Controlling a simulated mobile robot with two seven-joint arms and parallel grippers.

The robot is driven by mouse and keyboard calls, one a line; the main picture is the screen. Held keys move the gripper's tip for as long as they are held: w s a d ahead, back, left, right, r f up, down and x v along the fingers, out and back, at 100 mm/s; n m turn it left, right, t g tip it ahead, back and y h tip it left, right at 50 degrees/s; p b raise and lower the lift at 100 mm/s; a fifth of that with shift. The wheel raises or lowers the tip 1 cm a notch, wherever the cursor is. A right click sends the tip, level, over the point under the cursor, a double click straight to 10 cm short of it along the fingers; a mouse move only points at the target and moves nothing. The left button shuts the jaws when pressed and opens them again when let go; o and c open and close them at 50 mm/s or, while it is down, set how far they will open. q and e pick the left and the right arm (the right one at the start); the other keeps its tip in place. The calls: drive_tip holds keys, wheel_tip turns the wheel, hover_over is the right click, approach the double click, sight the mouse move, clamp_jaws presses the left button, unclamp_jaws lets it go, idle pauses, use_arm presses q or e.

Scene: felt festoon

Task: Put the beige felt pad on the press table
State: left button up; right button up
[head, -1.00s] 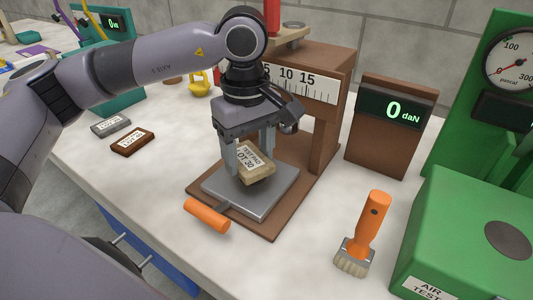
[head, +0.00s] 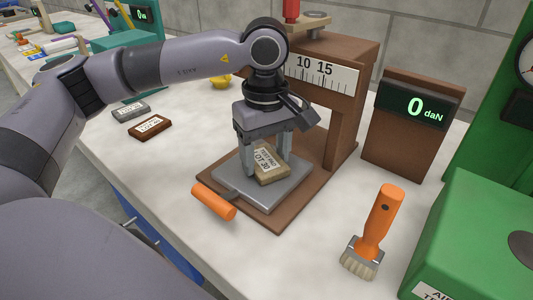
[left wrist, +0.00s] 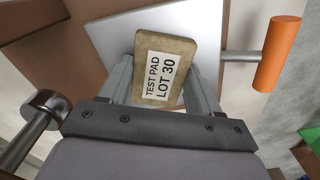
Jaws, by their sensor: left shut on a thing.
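The beige felt pad (head: 271,170), labelled "TEST PAD LOT 30", is between the fingers of my left gripper (head: 267,168), which is shut on it. The pad is at the grey metal press table (head: 292,186), over its middle; it looks low on the plate, but I cannot tell whether it rests fully on it. In the left wrist view the pad (left wrist: 163,68) sits between both fingers, with the plate (left wrist: 112,38) behind it. My right gripper is not in view.
The press has a brown frame (head: 345,110) and an orange handle (head: 214,203) at the plate's front. A display (head: 412,105) reads 0 daN. A brown pad (head: 150,128) and a grey pad (head: 131,111) lie left.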

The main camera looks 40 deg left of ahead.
sight(266, 161)
use_arm(q)
drive_tip(key=o, duration=1)
drive_tip(key=shift+f, duration=0.1)
drive_tip(key=shift+o, duration=0.2)
wheel_tip(266, 161, up, 8)
drive_tip(key=shift+f+p, duration=0.1)
drive_tip(key=shift+p, duration=0.45)
